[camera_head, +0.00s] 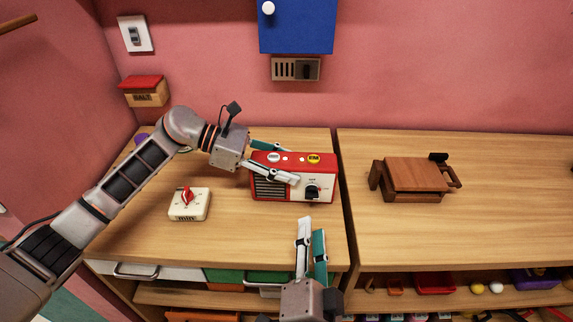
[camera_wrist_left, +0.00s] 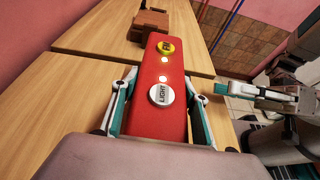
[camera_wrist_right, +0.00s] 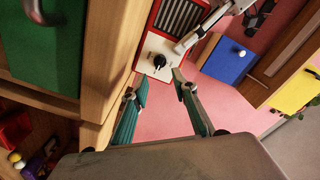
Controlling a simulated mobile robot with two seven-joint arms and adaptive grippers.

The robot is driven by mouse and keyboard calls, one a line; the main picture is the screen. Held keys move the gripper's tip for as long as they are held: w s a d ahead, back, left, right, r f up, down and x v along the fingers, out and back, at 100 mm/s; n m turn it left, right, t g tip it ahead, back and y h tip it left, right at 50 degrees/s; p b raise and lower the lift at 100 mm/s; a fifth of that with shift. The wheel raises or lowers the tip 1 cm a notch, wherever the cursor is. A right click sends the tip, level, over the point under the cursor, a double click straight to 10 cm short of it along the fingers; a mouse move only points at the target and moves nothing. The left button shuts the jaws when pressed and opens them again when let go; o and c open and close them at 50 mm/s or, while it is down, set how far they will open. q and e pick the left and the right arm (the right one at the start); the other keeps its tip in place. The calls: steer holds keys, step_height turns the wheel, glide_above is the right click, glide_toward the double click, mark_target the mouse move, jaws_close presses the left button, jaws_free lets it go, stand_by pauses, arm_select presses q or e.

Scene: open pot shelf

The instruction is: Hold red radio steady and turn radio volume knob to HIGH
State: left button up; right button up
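The red radio (camera_head: 262,162) stands upright on the left wooden counter; its top buttons show in the left wrist view (camera_wrist_left: 158,125). Its black volume knob (camera_head: 313,191) is on the white right part of the front, and shows in the right wrist view (camera_wrist_right: 159,62). The knob's markings are too small to read. My left gripper (camera_head: 288,164) is closed around the radio from its left end, one finger across the front and one behind. My right gripper (camera_head: 312,224) is open and empty in front of the radio, fingers pointing toward the knob, apart from it.
A white timer with a red dial (camera_head: 189,204) sits left of the radio. A brown wooden object (camera_head: 415,175) stands on the right counter. A salt box (camera_head: 145,92) and a blue cabinet (camera_head: 297,28) are on the pink wall. Shelves with small items lie below the counter.

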mark_target(309, 199)
steer(key=shift+o, duration=1)
steer(key=m, duration=0.1)
steer(key=s+m, duration=0.1)
steer(key=m, duration=0.1)
steer(key=s+m, duration=0.1)
steer(key=m, duration=0.1)
steer(key=shift+a, duration=0.3)
steer(key=shift+s+m, duration=0.25)
steer(key=shift+m, duration=0.55)
steer(key=shift+w, duration=0.1)
steer(key=w, duration=1.1)
steer(key=shift+w+d, duration=0.1)
steer(key=shift+w, duration=0.3)
steer(key=shift+c, duration=0.3)
jaws_close()
